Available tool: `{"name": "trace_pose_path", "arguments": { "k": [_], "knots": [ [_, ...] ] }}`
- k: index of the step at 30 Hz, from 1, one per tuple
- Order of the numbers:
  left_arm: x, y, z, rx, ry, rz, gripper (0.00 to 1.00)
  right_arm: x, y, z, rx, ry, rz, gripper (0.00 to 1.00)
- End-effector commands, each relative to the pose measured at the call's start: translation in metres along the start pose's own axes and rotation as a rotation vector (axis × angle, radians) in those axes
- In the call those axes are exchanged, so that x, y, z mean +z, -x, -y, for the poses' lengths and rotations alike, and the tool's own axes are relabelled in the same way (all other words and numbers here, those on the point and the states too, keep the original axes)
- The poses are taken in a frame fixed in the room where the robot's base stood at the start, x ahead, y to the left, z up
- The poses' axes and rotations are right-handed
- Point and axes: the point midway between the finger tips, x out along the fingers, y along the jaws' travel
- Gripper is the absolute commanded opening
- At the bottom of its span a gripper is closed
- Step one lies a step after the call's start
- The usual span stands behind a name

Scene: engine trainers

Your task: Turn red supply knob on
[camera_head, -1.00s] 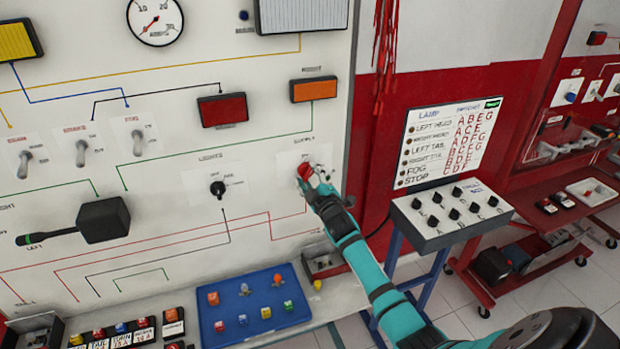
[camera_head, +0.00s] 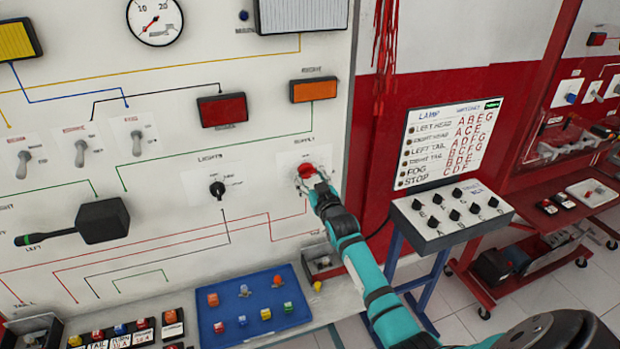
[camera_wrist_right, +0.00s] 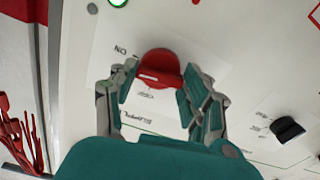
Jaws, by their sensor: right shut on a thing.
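The red supply knob (camera_head: 306,170) is on the white panel, above and right of the black lights knob. It also shows in the right wrist view (camera_wrist_right: 160,64), where its grip bar lies roughly level across the picture. My right gripper (camera_head: 308,181) is at the knob, with its fingers shut on the bar from both sides. In the right wrist view the two fingers (camera_wrist_right: 158,82) flank the bar, and an upside-down "ON" mark shows left of the knob. My left gripper is not in view.
The black lights knob (camera_head: 217,189) is left of the supply knob. A blue tray (camera_head: 250,327) with small coloured parts lies below the panel. A switch box (camera_head: 452,216) stands to the right. A lit green lamp (camera_wrist_right: 117,2) shows in the wrist view.

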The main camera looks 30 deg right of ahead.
Motion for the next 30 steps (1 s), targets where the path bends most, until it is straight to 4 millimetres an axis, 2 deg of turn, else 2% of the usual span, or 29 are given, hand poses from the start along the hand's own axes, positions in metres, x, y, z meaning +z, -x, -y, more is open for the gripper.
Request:
{"name": "trace_pose_path", "arguments": {
  "k": [10, 27, 28, 30],
  "knots": [
    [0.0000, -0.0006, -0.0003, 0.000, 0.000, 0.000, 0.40, 0.0023, 0.0005, 0.0008, -0.001, -0.148, 0.004, 0.16],
    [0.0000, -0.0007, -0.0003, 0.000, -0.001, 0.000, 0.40, 0.0026, 0.0005, 0.0010, -0.001, -0.179, 0.006, 0.16],
    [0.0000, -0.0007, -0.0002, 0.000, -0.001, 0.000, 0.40, 0.0027, 0.0005, 0.0010, -0.001, -0.179, 0.006, 0.51],
    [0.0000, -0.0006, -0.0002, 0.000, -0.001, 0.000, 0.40, 0.0025, 0.0005, 0.0009, -0.001, -0.179, 0.005, 0.60]
  ]
}}
